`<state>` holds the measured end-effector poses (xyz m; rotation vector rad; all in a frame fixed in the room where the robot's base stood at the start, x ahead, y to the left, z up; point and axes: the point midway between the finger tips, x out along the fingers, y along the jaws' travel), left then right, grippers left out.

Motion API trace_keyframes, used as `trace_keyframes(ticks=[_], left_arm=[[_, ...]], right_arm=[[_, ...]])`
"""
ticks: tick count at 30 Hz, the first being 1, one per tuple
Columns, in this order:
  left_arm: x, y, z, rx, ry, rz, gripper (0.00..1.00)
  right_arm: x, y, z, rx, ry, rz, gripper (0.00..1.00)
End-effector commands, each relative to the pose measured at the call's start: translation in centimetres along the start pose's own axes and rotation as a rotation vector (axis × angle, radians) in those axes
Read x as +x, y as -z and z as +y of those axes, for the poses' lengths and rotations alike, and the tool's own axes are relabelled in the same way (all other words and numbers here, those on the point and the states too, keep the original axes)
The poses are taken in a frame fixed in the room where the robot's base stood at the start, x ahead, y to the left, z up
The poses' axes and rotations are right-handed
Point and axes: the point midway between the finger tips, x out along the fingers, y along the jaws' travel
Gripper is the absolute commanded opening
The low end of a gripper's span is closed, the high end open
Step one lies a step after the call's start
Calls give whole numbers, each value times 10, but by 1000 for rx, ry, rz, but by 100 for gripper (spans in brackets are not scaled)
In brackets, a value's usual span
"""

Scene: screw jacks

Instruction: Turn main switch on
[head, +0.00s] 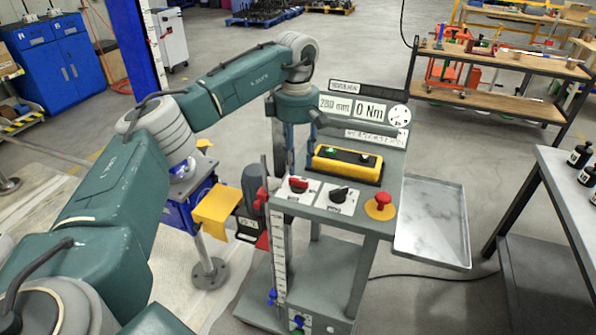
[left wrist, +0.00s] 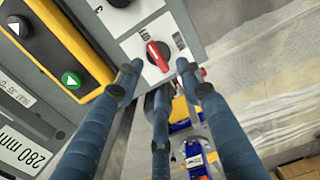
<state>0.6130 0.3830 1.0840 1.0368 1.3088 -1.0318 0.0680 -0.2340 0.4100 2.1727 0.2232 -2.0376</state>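The switch with a red handle (head: 298,184) sits on a white plate at the left of the grey control panel (head: 322,210). In the left wrist view the red handle (left wrist: 158,57) lies at a slant on its plate, just beyond the fingertips. My left gripper (left wrist: 156,78) is open, its blue fingers spread with nothing between them. Contact with the handle cannot be told. My right gripper is not in view.
A black rotary switch (head: 341,194) and a red emergency button (head: 380,206) are right of the red handle. A yellow button box (head: 347,165) and display signs (head: 363,108) stand behind. A metal tray (head: 432,222) juts out at the right.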

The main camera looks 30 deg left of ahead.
Motion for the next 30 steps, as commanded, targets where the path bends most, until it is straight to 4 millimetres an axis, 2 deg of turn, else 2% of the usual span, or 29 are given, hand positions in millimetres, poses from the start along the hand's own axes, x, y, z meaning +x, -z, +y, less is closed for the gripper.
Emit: trace_keyframes(ticks=[4, 9, 12, 14, 21, 27, 30], left_arm=[[27, 1, -1, -2, 3, 2, 38], [48, 0, 0, -2, 2, 1, 38], [54, 0, 0, -1, 1, 0, 38], [56, 0, 0, -1, 1, 0, 38], [57, 0, 0, -1, 0, -1, 38], [56, 0, 0, -1, 0, -1, 0], [56, 0, 0, -1, 0, -1, 0]], right_arm=[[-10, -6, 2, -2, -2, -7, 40], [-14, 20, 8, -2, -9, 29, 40], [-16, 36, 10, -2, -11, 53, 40], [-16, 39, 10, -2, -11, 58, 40], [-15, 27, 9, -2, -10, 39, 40], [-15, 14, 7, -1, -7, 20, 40], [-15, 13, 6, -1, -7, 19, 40]])
